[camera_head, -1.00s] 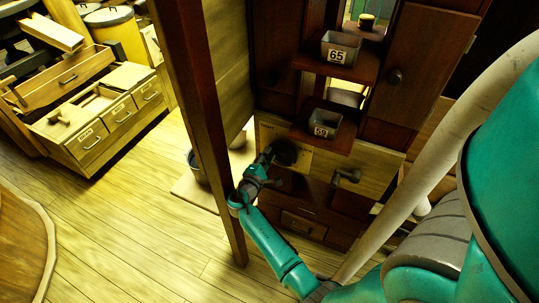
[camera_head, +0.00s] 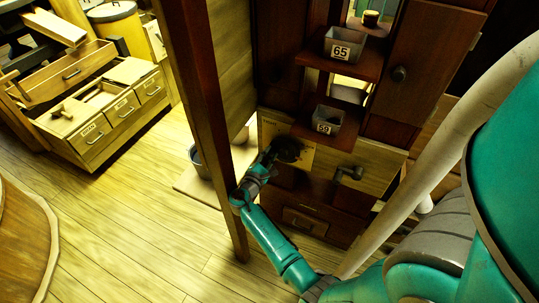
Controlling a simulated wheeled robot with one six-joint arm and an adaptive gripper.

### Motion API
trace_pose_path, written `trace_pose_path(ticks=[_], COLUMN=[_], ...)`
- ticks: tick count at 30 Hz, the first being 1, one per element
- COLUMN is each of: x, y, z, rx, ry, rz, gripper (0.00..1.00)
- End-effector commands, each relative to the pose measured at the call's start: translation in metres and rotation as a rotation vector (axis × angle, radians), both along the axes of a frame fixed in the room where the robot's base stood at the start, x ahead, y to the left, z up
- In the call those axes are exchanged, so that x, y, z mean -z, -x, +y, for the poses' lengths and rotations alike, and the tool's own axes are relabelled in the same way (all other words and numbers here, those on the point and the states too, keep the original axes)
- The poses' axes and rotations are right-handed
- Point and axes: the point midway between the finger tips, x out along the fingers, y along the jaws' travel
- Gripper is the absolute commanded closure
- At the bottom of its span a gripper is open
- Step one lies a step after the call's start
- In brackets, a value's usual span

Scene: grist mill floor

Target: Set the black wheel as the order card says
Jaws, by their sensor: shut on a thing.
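The black wheel (camera_head: 289,150) is mounted on a pale wooden panel at the front of the dark cabinet, with a yellowish plate (camera_head: 304,162) behind it. My gripper (camera_head: 271,155) is at the wheel's left side and is shut on it. The fingers are small and dark here, and my gripper partly covers the wheel. Any marks on the plate are too small to read. I cannot make out an order card.
A dark handle (camera_head: 348,174) sits right of the wheel. Bins marked 65 (camera_head: 343,44) and 59 (camera_head: 327,119) stand on shelves above. A wooden post (camera_head: 205,120) rises left of my arm. A bucket (camera_head: 199,162) stands behind it. An open drawer chest (camera_head: 100,120) is far left.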

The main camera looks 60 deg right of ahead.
Motion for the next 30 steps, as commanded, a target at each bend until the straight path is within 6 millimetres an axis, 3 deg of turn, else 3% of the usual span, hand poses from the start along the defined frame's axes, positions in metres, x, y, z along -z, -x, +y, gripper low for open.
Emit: trace_pose_path(ticks=[7,8,10,22,30], x=[0.001,0.001,0.001,-0.004,-0.048], y=[0.0,0.0,0.0,0.0,0.0], z=[0.001,0.001,0.0,0.0,0.0], rx=[-0.002,-0.002,-0.001,0.0,-0.001], ry=[-0.002,-0.002,-0.003,-0.002,0.002], rz=[0.001,0.001,0.0,-0.002,-0.006], gripper=[1.0,0.64,0.47,0.46,0.46])
